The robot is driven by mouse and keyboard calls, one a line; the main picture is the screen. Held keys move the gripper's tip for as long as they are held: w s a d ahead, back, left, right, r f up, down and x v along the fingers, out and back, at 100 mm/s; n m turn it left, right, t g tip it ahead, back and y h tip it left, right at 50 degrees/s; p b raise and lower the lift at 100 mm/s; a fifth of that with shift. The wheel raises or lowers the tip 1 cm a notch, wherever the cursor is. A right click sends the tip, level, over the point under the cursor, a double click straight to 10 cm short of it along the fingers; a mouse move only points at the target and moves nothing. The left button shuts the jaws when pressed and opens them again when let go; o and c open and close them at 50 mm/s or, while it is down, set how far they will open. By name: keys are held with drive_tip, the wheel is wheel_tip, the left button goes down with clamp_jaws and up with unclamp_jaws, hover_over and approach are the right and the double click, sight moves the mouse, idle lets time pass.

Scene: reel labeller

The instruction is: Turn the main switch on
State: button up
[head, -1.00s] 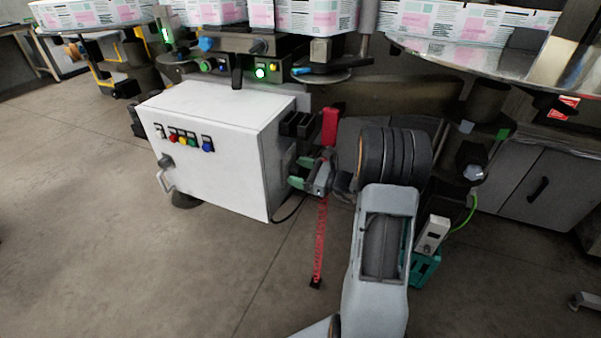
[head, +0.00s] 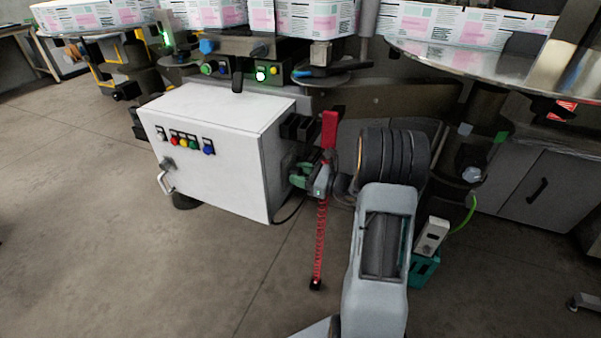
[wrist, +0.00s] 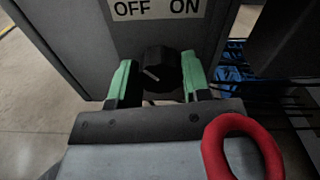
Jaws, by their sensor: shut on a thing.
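The main switch is a black rotary knob (wrist: 162,70) below an OFF / ON label (wrist: 158,8) on the side of the white cabinet (head: 205,160). A pale mark on the knob slants, its upper end toward the OFF side. My gripper (wrist: 160,80) has its green-padded fingers on either side of the knob and is shut on it. In the head view my gripper (head: 299,176) is at the cabinet's right side, where the knob is hidden.
A red ring (wrist: 242,145) shows in the wrist view. Coloured buttons (head: 183,142) and a handle (head: 165,183) are on the cabinet front. Floor to the left is clear.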

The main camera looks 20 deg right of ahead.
drive_tip(key=m+p, duration=0.1)
drive_tip(key=p, duration=0.1)
drive_tip(key=m+p, duration=0.2)
drive_tip(key=shift+r, duration=0.35)
drive_tip(key=m+p, duration=0.5)
drive_tip(key=p, duration=0.1)
drive_tip(key=shift+f+m, duration=0.1)
drive_tip(key=shift+m, duration=0.2)
drive_tip(key=m+p, duration=0.4)
drive_tip(key=shift+f+m, duration=0.1)
drive_tip(key=shift+m, duration=0.2)
drive_tip(key=shift+f+m+p, duration=0.15)
drive_tip(key=shift+m+p, duration=1.15)
drive_tip(key=shift+m, duration=0.8)
drive_tip(key=shift+d, duration=0.1)
drive_tip(key=o, duration=0.9)
drive_tip(key=v, duration=1.3)
drive_tip(key=shift+s+d+b, duration=0.25)
drive_tip(key=shift+s+b, duration=0.05)
drive_tip(key=shift+b, duration=0.05)
